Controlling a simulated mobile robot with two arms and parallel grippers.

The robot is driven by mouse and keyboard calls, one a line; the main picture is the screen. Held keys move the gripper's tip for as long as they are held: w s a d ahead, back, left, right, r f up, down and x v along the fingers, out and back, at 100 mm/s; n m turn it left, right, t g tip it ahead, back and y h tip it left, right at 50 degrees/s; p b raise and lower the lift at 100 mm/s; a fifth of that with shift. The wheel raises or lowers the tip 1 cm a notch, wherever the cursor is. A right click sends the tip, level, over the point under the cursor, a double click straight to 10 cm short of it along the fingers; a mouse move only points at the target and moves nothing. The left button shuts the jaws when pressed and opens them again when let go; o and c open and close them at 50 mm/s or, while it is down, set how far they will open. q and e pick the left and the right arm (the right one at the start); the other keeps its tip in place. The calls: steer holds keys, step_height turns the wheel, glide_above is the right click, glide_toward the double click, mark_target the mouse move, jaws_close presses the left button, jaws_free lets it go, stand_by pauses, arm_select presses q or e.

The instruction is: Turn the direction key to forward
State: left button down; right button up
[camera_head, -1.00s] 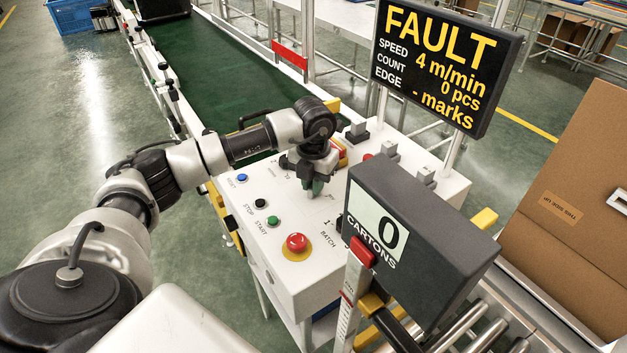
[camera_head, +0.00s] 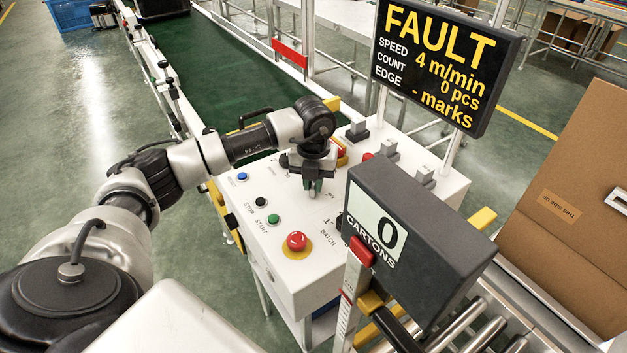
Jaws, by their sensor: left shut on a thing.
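The white control panel (camera_head: 258,262) stands in the middle of the head view. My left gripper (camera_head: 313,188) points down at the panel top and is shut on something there. The gripped part lies where the panel's selector is, but the fingers hide it, so I cannot read which way the direction key points. Small lettering shows beside the fingers, too small to read. The display (camera_head: 443,62) reads FAULT, 4 m/min, 0 pcs. My right gripper is not in view.
Near the gripper are a blue button (camera_head: 242,177), a black STOP button (camera_head: 261,205), a green START button (camera_head: 273,219) and a red emergency button (camera_head: 297,241). A dark CARTONS counter box (camera_head: 420,235) stands close on the right. The green belt (camera_head: 240,80) runs behind.

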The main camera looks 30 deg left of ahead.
mark_target(313, 183)
arm_select(q)
steer(key=c, duration=1.1)
jaws_free()
step_height(313, 183, up, 11)
steer(key=shift+f, duration=0.1)
